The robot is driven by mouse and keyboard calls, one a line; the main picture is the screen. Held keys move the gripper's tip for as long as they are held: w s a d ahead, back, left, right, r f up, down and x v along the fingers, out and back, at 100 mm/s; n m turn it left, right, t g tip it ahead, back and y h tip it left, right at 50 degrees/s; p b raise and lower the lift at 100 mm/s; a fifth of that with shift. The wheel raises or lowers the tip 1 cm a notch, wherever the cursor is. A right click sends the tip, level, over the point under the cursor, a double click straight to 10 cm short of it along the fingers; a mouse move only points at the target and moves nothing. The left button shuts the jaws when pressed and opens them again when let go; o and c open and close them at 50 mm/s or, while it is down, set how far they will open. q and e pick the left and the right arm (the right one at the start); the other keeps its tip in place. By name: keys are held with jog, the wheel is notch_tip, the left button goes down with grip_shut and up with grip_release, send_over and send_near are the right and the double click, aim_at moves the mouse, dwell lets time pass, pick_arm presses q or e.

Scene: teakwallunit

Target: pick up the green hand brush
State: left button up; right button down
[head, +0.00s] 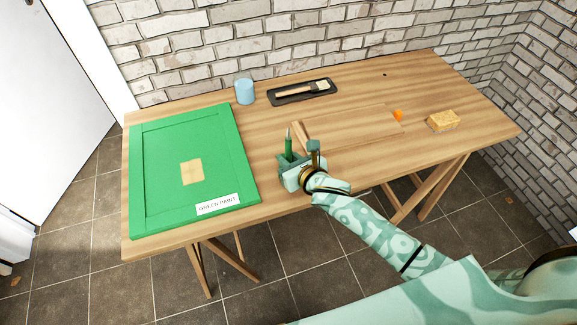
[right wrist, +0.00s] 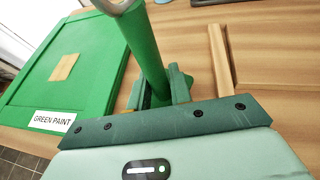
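The green hand brush (head: 289,147) shows as an upright green handle near the front middle of the table. Its handle (right wrist: 145,45) crosses the right wrist view, with a grey end at the top. My right gripper (head: 289,160) is at the handle. In the right wrist view its two fingers (right wrist: 162,90) sit close against both sides of the handle, shut on it. The lower part of the brush is hidden behind the fingers and palm. I cannot tell whether it touches the table. My left gripper is not in view.
The wooden table (head: 275,210) holds a green panel (head: 222,150) labelled GREEN PAINT, a blue cup (head: 245,91), a dark tray (head: 325,86) with a paintbrush (head: 295,91), a wooden board (head: 355,126), an orange object (head: 398,115) and a sponge (head: 443,121). A brick wall stands behind.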

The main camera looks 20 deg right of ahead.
aim_at(291, 151)
jog(key=shift+r, duration=0.45)
notch_tip(291, 151, up, 3)
jog(key=shift+f+p, duration=0.1)
jog(key=shift+p, duration=0.9)
jog(key=r+p+v, duration=0.1)
jog(key=p+v, duration=0.1)
jog(key=v, duration=0.6)
jog(key=w+d+r+p+v, duration=0.1)
jog(key=p+v, duration=0.1)
jog(key=v, duration=0.6)
jog(key=shift+d+r+p, duration=0.25)
jog(key=shift+r+p, duration=0.15)
jog(key=shift+r, duration=0.1)
jog(key=shift+w, duration=0.1)
